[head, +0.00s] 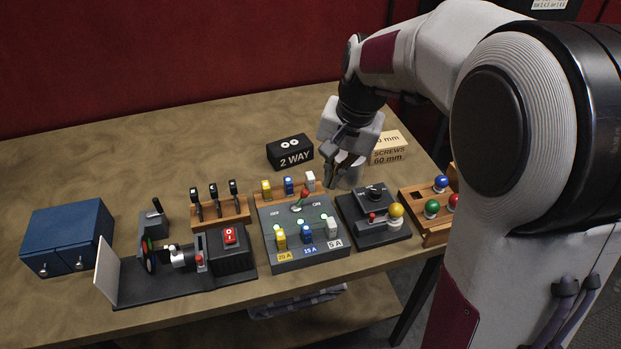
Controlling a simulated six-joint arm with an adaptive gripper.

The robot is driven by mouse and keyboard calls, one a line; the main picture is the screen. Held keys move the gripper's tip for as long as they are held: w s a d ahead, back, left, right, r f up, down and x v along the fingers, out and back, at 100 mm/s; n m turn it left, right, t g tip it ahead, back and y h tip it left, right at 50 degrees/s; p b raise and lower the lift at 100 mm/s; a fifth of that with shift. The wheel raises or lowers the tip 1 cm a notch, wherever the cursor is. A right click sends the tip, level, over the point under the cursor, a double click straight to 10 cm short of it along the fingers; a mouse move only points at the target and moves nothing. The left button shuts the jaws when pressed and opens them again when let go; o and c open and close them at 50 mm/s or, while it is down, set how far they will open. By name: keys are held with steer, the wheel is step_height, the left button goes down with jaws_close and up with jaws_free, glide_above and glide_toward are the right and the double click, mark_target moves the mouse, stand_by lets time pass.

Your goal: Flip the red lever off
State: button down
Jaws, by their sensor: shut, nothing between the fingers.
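The red lever (304,194) stands on a dark grey switch panel (300,252) at the middle of the table. Its red tip leans toward the right, the side by the "ON" label; "OFF" is printed to its left. My gripper (330,184) points down just right of the lever, behind the panel's back right corner. It is shut with nothing in it. The lever's tip shows clear of the fingers, but I cannot tell the exact gap in depth.
Yellow, blue and white switches sit along the panel's front and behind it. A black knob box (374,225) stands close on the right. The "2 WAY" box (290,152) and a screws box (388,147) stand behind. A blue cabinet (68,238) is at far left. The table's back left is clear.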

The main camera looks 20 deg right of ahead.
mark_target(301, 199)
steer(key=w+m, duration=0.1)
steer(key=w+r+m, duration=0.1)
steer(key=w+r, duration=0.1)
steer(key=w, duration=0.1)
steer(key=shift+a+m+t+y, duration=0.25)
steer(key=shift+m+t+y, duration=0.05)
steer(key=shift+m+t, duration=0.1)
steer(key=shift+f, duration=0.1)
steer(key=shift+x, duration=4.9)
